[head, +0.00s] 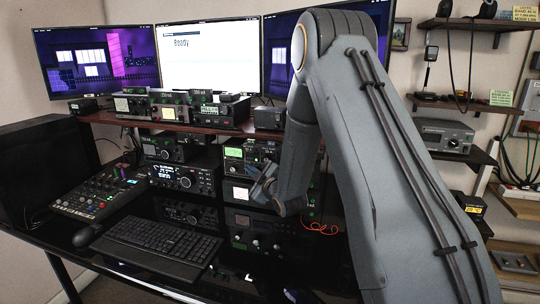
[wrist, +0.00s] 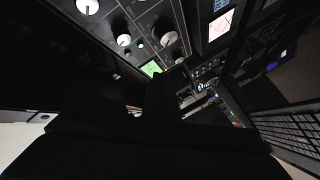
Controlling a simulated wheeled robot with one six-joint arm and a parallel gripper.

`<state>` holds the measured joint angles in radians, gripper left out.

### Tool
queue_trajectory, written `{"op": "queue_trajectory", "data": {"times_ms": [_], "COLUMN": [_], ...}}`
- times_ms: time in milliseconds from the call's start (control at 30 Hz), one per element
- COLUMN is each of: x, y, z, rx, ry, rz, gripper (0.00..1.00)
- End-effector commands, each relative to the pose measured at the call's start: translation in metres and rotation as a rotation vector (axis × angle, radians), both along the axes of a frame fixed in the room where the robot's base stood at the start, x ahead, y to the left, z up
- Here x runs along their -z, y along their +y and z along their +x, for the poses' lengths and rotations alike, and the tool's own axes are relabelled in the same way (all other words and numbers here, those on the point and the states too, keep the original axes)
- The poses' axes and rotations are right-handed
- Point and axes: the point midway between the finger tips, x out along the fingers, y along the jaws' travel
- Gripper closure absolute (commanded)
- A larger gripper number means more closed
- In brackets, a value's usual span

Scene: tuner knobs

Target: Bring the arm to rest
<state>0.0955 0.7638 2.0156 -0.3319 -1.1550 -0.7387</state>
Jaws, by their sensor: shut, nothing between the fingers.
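My arm (head: 385,165) reaches in from the right and bends down in front of the radio stack. My gripper (head: 264,186) is close in front of the stacked units, beside a radio with a white display (head: 239,193). I cannot tell from this view whether it touches them. In the wrist view my gripper (wrist: 163,92) is a dark shape with its fingers together and nothing held. A panel with a large white knob (wrist: 87,6), a smaller knob (wrist: 124,40) and another knob (wrist: 168,38) lies beyond it. A small green display (wrist: 151,68) is near the fingertips.
A keyboard (head: 163,246), a mouse (head: 87,235) and a mixer (head: 97,190) are on the black desk. More radios (head: 185,178) stand left of my gripper. Monitors (head: 208,58) stand above the shelf (head: 150,123). A red cable (head: 320,228) lies right of the stack.

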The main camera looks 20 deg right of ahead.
Motion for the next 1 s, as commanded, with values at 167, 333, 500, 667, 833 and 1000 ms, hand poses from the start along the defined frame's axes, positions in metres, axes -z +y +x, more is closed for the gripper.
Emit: {"op": "queue_trajectory", "data": {"times_ms": [167,333,500,667,833,1000], "x": [0.000,0.000,0.000,0.003,0.016,0.032], "y": [0.007,0.007,0.007,0.004,-0.004,-0.011], "z": [-0.009,-0.010,-0.010,-0.019,-0.054,-0.111], "rx": [-0.001,-0.001,0.001,0.029,0.115,0.236], "ry": [0.000,-0.001,0.004,0.095,0.327,0.581], "rz": [0.001,0.000,0.001,0.029,0.107,0.203], "gripper": [1.00,1.00,1.00,1.00,1.00,1.00]}}
